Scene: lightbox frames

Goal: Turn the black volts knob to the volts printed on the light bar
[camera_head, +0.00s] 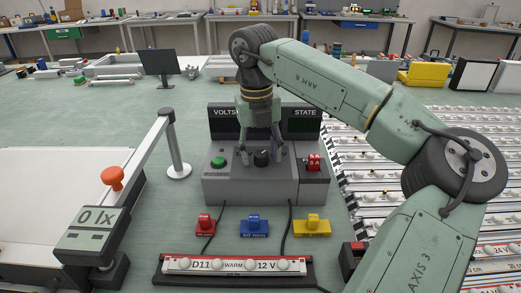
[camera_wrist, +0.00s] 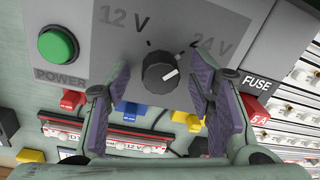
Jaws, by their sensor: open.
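The black volts knob (camera_head: 261,158) sits on the grey power box (camera_head: 235,187). In the wrist view the knob (camera_wrist: 158,72) has a white mark pointing right and slightly up, on the side of the 24 V label (camera_wrist: 214,43). The 12 V label (camera_wrist: 124,18) is at upper left. My gripper (camera_head: 261,148) is open above the box. In the wrist view my gripper (camera_wrist: 157,80) has one finger on each side of the knob, with gaps visible. The light bar (camera_head: 235,266) lies in front of the box and reads D11, WARM, 12 V.
The box also carries a green power button (camera_head: 218,161), a red 5 A fuse (camera_head: 314,162) and dark VOLTS and STATE displays. Red, blue and yellow blocks (camera_head: 253,226) stand in front. A lux meter (camera_head: 93,228) is at left; rows of light bars (camera_head: 380,160) are at right.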

